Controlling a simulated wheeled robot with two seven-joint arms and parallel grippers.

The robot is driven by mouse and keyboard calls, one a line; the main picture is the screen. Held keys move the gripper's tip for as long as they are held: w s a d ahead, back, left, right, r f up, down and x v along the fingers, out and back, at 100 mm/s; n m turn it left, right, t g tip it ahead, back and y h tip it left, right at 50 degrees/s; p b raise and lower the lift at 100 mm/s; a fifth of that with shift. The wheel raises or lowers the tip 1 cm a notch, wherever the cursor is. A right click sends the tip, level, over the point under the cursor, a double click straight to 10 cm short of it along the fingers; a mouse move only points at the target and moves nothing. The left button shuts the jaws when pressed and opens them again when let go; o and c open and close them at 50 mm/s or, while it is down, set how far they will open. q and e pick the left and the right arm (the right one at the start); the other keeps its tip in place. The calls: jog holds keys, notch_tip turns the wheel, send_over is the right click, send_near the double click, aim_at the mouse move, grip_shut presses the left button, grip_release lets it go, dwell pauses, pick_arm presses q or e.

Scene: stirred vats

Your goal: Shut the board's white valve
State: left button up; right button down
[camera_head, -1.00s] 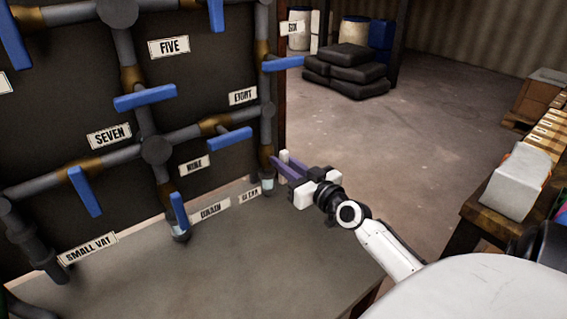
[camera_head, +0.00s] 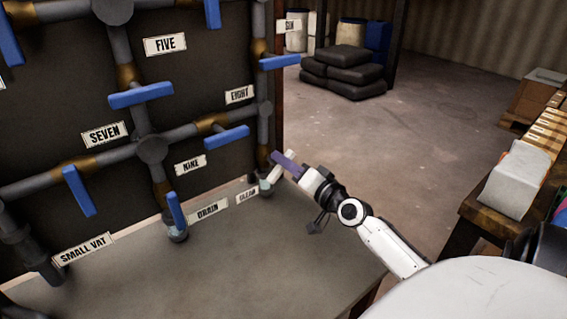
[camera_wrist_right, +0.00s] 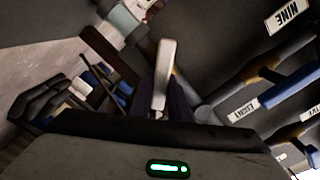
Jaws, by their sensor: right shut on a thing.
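The board's white valve handle (camera_head: 276,174) is on the lower right outlet pipe, beside the CLEAR label (camera_head: 247,196). It slants up to the right from the pipe. My right gripper (camera_head: 283,161) is shut on this handle with its purple fingers, which partly hide it. In the right wrist view the pale handle (camera_wrist_right: 163,72) stands up between the fingers. My left gripper is not in view.
A bare ledge (camera_head: 230,265) lies below. A wooden bench (camera_head: 468,213) with a pale block stands at right.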

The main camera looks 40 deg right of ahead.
jog(key=m, duration=0.3)
jog(key=shift+d+f+m, duration=0.15)
jog(key=shift+f+m, duration=0.1)
jog(key=shift+m, duration=0.15)
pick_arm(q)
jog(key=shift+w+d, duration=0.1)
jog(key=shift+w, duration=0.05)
pick_arm(e)
jog(key=shift+f+m, duration=0.15)
jog(key=shift+m, duration=0.85)
jog(key=shift+f+m, duration=0.15)
jog(key=shift+m, duration=0.85)
jog(key=c, duration=1.7)
grip_release()
jog(key=shift+o, duration=0.2)
pick_arm(q)
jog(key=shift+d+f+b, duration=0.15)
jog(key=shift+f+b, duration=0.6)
jog(key=shift+b, duration=0.5)
pick_arm(e)
jog(key=s+a, duration=0.1)
jog(key=s, duration=0.9)
jog(key=shift+s, duration=0.15)
